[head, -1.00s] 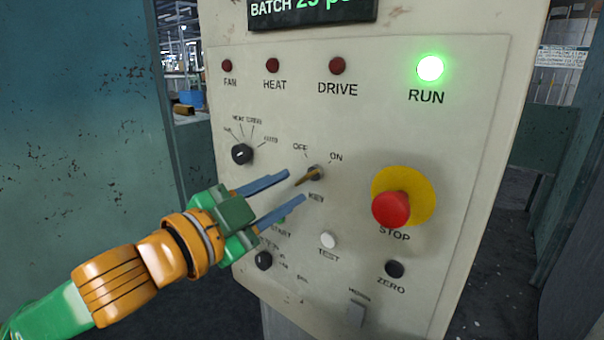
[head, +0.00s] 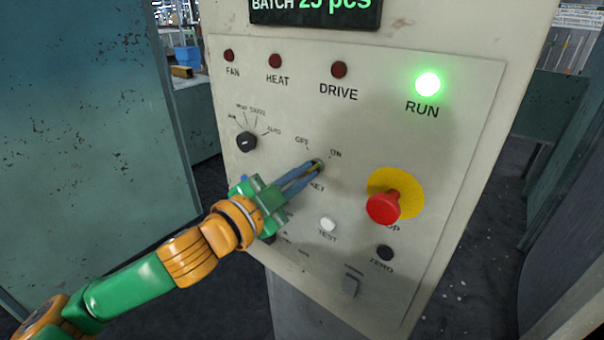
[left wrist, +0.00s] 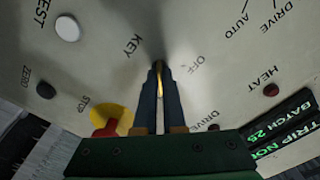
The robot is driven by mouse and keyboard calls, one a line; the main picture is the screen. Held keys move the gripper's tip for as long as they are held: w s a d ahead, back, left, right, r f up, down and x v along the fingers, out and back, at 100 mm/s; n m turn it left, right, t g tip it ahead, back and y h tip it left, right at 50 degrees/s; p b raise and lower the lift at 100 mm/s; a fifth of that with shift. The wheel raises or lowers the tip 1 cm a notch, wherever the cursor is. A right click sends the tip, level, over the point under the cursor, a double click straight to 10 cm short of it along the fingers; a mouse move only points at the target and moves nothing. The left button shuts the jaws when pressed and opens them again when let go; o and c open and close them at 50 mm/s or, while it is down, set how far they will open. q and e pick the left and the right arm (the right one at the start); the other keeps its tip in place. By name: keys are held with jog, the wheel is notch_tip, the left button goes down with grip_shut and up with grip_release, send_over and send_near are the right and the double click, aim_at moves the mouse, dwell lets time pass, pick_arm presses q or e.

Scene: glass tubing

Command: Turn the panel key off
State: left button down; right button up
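The panel key (head: 317,166) is a small brass key in a round lock below the OFF and ON marks of the beige panel. Most of it is hidden by the fingers in the head view. In the left wrist view the brass key (left wrist: 160,80) shows as a thin strip between the fingers. My left gripper (head: 312,168) comes from the lower left with its blue-grey fingers closed on both sides of the key. The left gripper's fingertips (left wrist: 160,72) reach close to the lock. My right gripper is not in view.
The RUN lamp (head: 428,84) glows green; the FAN, HEAT and DRIVE lamps are dark red. A red STOP button (head: 383,207) on a yellow disc stands out right of the key. A selector knob (head: 246,142) is to the left, and a white TEST button (head: 328,224) below.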

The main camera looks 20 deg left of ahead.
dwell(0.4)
pick_arm(q)
jog(key=n+p, duration=0.1)
jog(key=n, duration=0.3)
jog(key=shift+r+n+p, duration=0.15)
jog(key=shift+n+p, duration=0.2)
jog(key=shift+n, duration=0.05)
jog(key=n+p, duration=0.6)
jog(key=n, duration=0.3)
jog(key=shift+r, duration=0.2)
jog(key=shift+f+n+p, duration=0.15)
jog(key=shift+n+p, duration=1.5)
jog(key=shift+n, duration=0.45)
jog(key=c, duration=1)
grip_release()
jog(key=shift+f, duration=0.1)
jog(key=shift+w, duration=0.1)
